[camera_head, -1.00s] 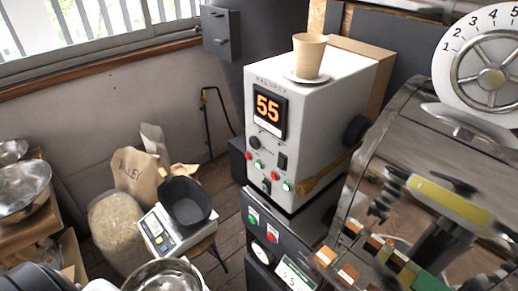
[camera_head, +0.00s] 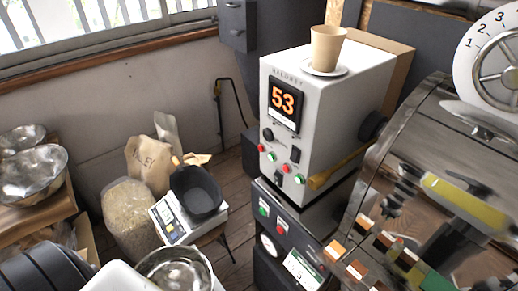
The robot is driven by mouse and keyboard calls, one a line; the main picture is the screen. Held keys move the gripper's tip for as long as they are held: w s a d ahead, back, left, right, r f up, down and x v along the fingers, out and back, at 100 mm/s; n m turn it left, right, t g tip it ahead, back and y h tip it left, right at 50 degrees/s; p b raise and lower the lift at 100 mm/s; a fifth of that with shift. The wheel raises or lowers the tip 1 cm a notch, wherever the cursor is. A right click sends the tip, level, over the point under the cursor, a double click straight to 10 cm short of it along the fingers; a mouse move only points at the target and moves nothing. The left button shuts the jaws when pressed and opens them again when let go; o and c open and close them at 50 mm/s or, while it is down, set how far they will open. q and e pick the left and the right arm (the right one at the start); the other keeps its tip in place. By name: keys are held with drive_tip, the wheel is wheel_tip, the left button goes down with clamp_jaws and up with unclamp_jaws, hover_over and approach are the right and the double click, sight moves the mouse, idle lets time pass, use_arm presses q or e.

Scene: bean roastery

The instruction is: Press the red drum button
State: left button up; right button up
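A dark control panel (camera_head: 286,246) below the white machine carries a green button (camera_head: 264,211) and a red button (camera_head: 281,229). The white machine (camera_head: 335,130) above has its own red (camera_head: 287,168) and green buttons under a display (camera_head: 284,103) reading 53. No lettering is legible at the buttons, so I cannot tell which red one is the drum button. Part of my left arm shows at the bottom left corner, but its gripper is out of view. My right gripper is not in view. Nothing touches the buttons.
A paper cup (camera_head: 327,48) on a saucer stands on the white machine. A scale (camera_head: 172,221) with a black scoop (camera_head: 197,191), a bean sack (camera_head: 130,213) and metal bowls (camera_head: 37,172) are at left. A metal roaster drum (camera_head: 410,150) fills the right.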

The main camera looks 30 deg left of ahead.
use_arm(q)
clamp_jaws()
idle(1.2)
